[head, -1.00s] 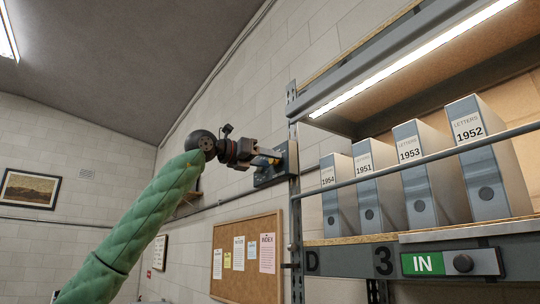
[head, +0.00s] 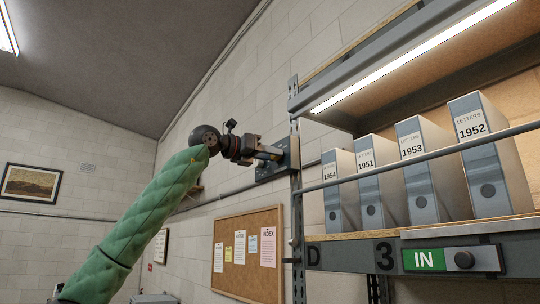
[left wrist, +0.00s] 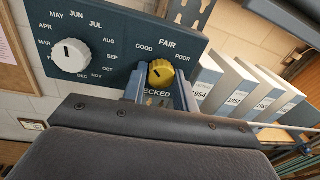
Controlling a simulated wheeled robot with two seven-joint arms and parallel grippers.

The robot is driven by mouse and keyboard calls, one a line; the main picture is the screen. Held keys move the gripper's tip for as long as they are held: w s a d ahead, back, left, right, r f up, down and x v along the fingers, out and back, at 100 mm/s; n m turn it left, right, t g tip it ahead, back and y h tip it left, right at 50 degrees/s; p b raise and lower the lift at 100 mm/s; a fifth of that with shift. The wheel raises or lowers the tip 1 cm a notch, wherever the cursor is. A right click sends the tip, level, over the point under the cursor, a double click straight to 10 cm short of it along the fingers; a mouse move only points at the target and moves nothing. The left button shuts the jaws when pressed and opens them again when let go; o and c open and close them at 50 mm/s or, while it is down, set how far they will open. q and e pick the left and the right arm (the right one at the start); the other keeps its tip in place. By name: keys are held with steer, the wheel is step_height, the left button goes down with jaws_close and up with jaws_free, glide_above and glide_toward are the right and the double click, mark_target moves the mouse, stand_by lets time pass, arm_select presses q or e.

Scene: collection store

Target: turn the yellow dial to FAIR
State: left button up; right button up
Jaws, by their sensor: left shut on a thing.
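The yellow dial (left wrist: 161,74) is a round knob on a blue-grey panel (left wrist: 118,38), with GOOD, FAIR (left wrist: 167,44) and POOR printed around its top. A short dark mark shows on its face and seems to lean up and left, toward the GOOD side; its exact setting is hard to tell. My left gripper (left wrist: 160,84) is shut on the yellow dial, one finger on each side. In the head view, my left gripper (head: 270,153) reaches the panel (head: 280,164) on the wall beside the shelf, and hides the dial. My right gripper is not in view.
A white dial (left wrist: 69,56) with month names sits left of the yellow one on the same panel. The shelf upright (head: 295,200) stands close to the panel's right, with letter files (head: 420,175) beyond. A cork board (head: 247,255) hangs below.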

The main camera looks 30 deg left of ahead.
arm_select(q)
steer(key=m, duration=0.4)
steer(key=m+p, duration=0.1)
steer(key=m, duration=0.3)
steer(key=shift+r+m+g+y, duration=0.15)
steer(key=shift+m+g+y, duration=0.15)
steer(key=shift+m, duration=0.1)
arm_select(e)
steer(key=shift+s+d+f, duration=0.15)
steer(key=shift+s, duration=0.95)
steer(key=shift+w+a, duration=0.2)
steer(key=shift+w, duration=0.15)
